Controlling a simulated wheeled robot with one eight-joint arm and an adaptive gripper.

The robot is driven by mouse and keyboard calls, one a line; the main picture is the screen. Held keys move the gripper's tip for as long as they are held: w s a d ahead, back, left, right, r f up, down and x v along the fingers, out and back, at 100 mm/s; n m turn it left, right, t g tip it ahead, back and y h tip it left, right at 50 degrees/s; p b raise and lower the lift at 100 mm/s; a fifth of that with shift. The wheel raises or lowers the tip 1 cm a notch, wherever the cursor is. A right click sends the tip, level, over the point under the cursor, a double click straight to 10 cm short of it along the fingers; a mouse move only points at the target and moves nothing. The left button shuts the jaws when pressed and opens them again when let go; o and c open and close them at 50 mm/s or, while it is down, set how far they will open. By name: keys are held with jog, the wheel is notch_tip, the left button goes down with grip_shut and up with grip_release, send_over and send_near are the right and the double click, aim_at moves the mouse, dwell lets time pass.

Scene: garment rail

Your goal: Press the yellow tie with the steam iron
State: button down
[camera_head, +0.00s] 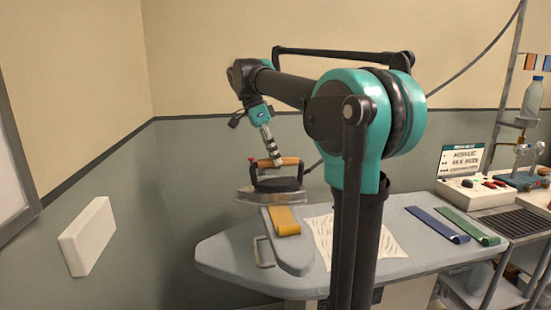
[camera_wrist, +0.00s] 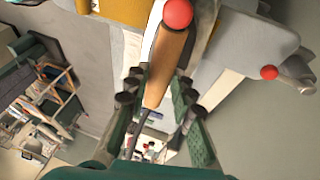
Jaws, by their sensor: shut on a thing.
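The steam iron (camera_head: 270,193) has a dark body, a metal soleplate and a wooden handle. It hangs above the far end of the narrow pressing board (camera_head: 293,258), apart from the tie. My gripper (camera_head: 273,160) is shut on the iron's wooden handle, which also shows between the fingers in the wrist view (camera_wrist: 168,62). The yellow tie (camera_head: 284,220) lies on the narrow board, just below and right of the iron. In the wrist view a yellow patch (camera_wrist: 125,10) shows at the top, partly cut off.
A blue tie (camera_head: 437,224) and a green tie (camera_head: 469,226) lie at the right of the grey table (camera_head: 405,255). A patterned white cloth (camera_head: 318,236) lies behind my arm. A control box with a sign (camera_head: 463,160) and a bottle (camera_head: 532,97) stand farther right.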

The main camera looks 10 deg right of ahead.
jog(key=shift+s, duration=5.7)
jog(key=shift+w, duration=2.15)
jog(key=w, duration=1.1)
jog(key=shift+r, duration=0.1)
